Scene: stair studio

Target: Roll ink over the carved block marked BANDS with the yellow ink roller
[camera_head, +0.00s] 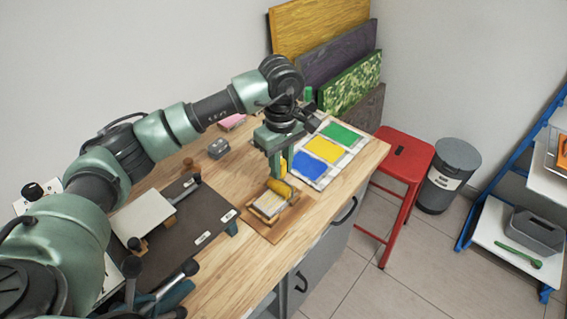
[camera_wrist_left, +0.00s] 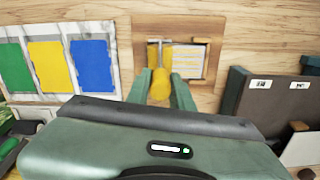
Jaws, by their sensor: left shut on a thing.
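The yellow ink roller (camera_head: 280,188) is in my left gripper (camera_head: 272,168), which is shut on its handle and points down over the table's front part. In the left wrist view the yellow handle (camera_wrist_left: 160,87) stands between the fingers of the left gripper (camera_wrist_left: 160,80). The roller's drum end is over a pale carved block (camera_head: 268,206), which lies in a wooden frame on a board (camera_head: 278,234). The block (camera_wrist_left: 189,60) also shows in the left wrist view, right of the roller. Its marking is not legible, and whether the drum touches it is unclear. My right gripper is not seen.
A sheet with green, yellow and blue ink patches (camera_head: 323,150) lies beyond the block. A dark press bed (camera_head: 205,222) with a pale plate (camera_head: 142,220) is left of it. A red stool (camera_head: 402,150) and grey bin (camera_head: 447,175) stand off the table's right end.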

